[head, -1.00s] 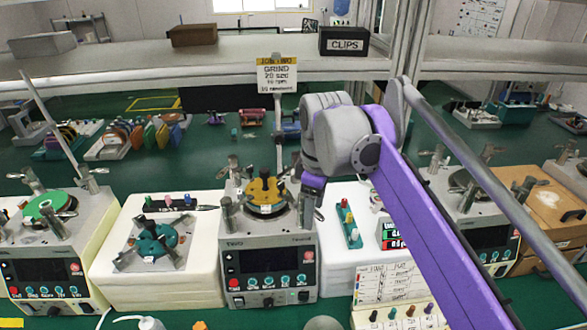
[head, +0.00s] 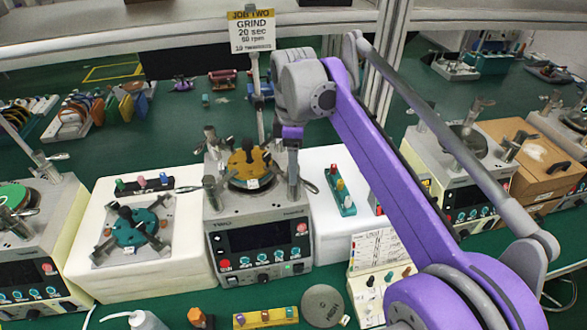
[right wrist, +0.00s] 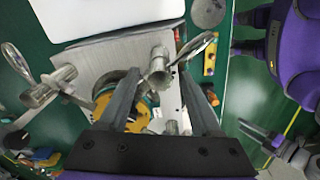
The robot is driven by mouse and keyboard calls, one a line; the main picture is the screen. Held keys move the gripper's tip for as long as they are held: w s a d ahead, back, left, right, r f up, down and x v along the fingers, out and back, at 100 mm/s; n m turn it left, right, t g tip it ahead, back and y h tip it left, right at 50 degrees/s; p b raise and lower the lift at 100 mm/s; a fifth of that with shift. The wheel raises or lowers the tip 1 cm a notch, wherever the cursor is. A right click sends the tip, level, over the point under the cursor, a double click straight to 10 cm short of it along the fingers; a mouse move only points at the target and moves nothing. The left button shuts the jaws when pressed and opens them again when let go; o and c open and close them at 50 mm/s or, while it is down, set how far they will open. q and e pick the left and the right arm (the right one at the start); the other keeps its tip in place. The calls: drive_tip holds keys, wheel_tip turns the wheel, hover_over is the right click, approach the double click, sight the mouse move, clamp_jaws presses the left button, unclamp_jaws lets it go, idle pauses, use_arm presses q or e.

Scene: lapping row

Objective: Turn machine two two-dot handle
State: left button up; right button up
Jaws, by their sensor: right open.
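Machine two (head: 259,243) is a grey box with a dark screen, labelled TWO, in the middle of the head view. A yellow-brown plate (head: 248,163) sits on top, with upright clamp posts and lever handles around it. My right gripper (right wrist: 160,88) is open and empty. In the right wrist view its fingers are over the machine top, near a clamp post (right wrist: 158,64) with a lever handle (right wrist: 192,48). Another post with a lever (right wrist: 47,87) stands left. No handle's dot marks are readable. In the head view my right wrist partly hides the right-hand posts. My left gripper (right wrist: 263,138) shows small in the right wrist view.
White blocks flank the machine; the left one (head: 85,250) carries a teal fixture (head: 137,229). A job sign (head: 250,30) stands on a pole behind. In front lie a yellow peg rack (head: 265,318) and a grey disc (head: 323,305). Another machine (head: 35,250) stands at left.

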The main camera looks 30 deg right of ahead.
drive_tip(key=shift+f, duration=0.65)
clamp_jaws()
idle(1.0)
